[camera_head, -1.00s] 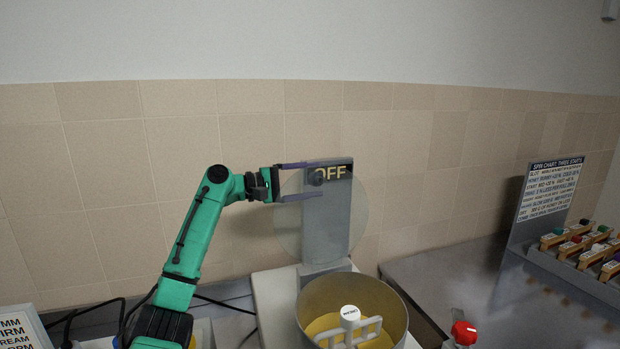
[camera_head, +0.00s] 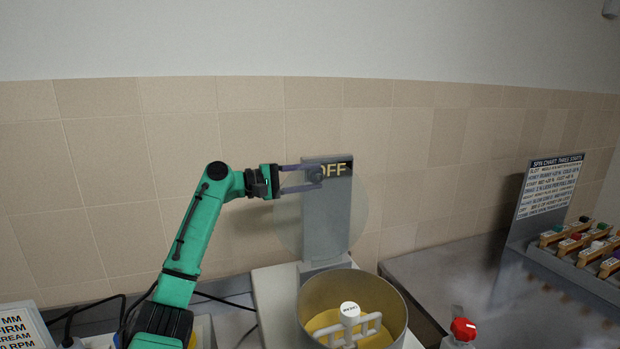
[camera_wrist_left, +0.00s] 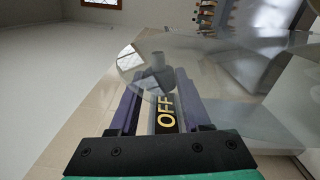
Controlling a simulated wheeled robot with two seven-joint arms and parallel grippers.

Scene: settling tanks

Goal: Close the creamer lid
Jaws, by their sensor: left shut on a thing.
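The creamer stands right of centre, with an open round bowl (camera_head: 391,307) holding yellow contents and a white paddle (camera_head: 349,310). Its clear round lid (camera_head: 288,228) is raised upright in front of a grey post (camera_head: 325,225) marked OFF. A grey knob (camera_head: 316,174) sits near the lid's top. My left gripper (camera_head: 313,176) comes in from the left and is shut on this knob. In the left wrist view the knob (camera_wrist_left: 158,74) lies between the two fingers, with the clear lid (camera_wrist_left: 215,60) spreading behind. My right gripper is not in view.
A slanted spin chart board (camera_head: 548,188) and several wooden racks (camera_head: 580,240) with coloured-top vials stand at the right. A red-topped bottle (camera_head: 463,330) is at the front. A sign (camera_head: 22,330) stands at the lower left. The grey counter (camera_head: 440,275) between bowl and board is clear.

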